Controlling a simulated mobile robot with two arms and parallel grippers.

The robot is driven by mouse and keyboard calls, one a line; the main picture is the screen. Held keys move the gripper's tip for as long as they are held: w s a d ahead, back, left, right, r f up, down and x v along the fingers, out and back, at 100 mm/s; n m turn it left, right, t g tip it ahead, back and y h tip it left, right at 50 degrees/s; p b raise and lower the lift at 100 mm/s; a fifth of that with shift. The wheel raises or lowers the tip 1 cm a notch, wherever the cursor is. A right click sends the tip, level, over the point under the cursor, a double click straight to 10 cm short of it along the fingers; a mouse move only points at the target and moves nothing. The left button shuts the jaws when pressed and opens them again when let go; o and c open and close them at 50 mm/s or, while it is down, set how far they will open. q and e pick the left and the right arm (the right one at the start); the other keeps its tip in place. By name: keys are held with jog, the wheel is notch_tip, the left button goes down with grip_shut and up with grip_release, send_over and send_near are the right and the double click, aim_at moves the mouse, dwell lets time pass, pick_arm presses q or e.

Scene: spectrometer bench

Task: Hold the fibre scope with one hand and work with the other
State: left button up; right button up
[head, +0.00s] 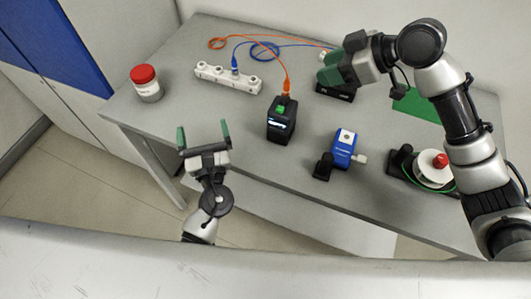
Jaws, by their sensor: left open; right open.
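A black upright device with a green top part and a small lit display, which looks like the fibre scope (281,128), stands near the middle of the bench. My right gripper (323,68) is open above and beside a low black box (338,93) at the back. It partly hides that box, and I cannot tell whether they touch.
A white port strip (214,75) with a blue plug lies at the back left, near a red-lidded jar (147,83). A blue device (345,146) and a white reel with a red knob (432,167) stand to the right. The bench (190,115) is clear left of the black device.

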aim_at(282, 122)
pick_arm(q)
jog(key=d+m+h, duration=0.1)
jog(key=d+h, duration=0.1)
jog(key=d+f+m+h, duration=0.1)
jog(key=d+h, duration=0.1)
jog(key=d, duration=0.1)
jog(key=d+f+m+h, duration=0.1)
jog(key=d+m+h, duration=0.1)
jog(key=d+h, duration=0.1)
jog(key=shift+w+f, duration=0.25)
jog(key=d+f+m+g+h, duration=0.1)
jog(key=d, duration=0.1)
jog(key=s+d+m+h, duration=0.1)
jog(key=d+h, duration=0.1)
jog(key=s+d+f+m+g+h, duration=0.1)
jog(key=d+h, duration=0.1)
jog(key=shift+d+f+g, duration=0.3)
jog(key=shift+f, duration=0.05)
jog(key=x, duration=1)
jog(key=shift+w+d, duration=0.2)
jog(key=shift+w, duration=0.05)
